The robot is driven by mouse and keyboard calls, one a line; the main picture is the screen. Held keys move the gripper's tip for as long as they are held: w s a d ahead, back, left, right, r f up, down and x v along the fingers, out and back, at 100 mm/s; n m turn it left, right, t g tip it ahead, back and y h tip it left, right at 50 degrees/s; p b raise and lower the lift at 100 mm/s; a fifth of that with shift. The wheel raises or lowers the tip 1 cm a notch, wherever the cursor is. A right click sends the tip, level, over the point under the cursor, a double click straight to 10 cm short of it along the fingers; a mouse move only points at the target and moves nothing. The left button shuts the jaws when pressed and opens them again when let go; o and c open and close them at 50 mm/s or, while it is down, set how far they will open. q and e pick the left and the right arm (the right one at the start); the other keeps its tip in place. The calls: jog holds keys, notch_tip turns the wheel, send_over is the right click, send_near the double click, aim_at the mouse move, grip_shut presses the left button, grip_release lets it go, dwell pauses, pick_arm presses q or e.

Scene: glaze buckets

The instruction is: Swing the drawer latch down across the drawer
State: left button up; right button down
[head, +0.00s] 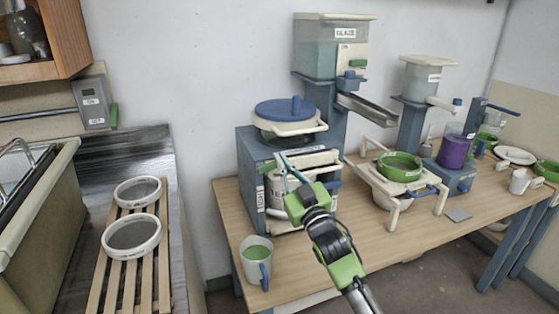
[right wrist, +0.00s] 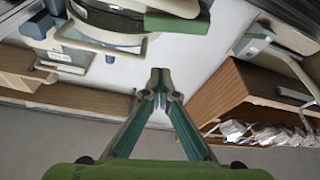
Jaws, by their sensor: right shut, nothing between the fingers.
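The blue cabinet (head: 250,165) on the wooden table has cream rails and a cream front (head: 322,157) facing me; this looks like the drawer part. A small green piece (head: 265,168) shows at its front left, partly hidden. I cannot tell for sure which piece is the latch. My right gripper (head: 285,160) is in front of the cabinet, its slim fingers shut and empty. In the right wrist view its fingertips (right wrist: 159,75) meet below a cream arm with a green end (right wrist: 178,25), with a gap seen between them. My left gripper is not in view.
A lidded pot (head: 285,117) sits on the cabinet. A white mug of green glaze (head: 257,258) stands at the table's front left. A green bowl (head: 400,166) in a cream stand is to the right. Two sieves (head: 132,236) lie on a slatted rack at left.

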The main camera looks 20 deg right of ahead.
aim_at(272, 166)
jog(key=w, duration=0.2)
jog(key=w+f+p, duration=0.1)
jog(key=w, duration=0.1)
jog(key=shift+w+f, duration=0.15)
jog(key=shift+w, duration=0.15)
jog(key=shift+d+f, duration=0.2)
jog(key=shift+f, duration=0.4)
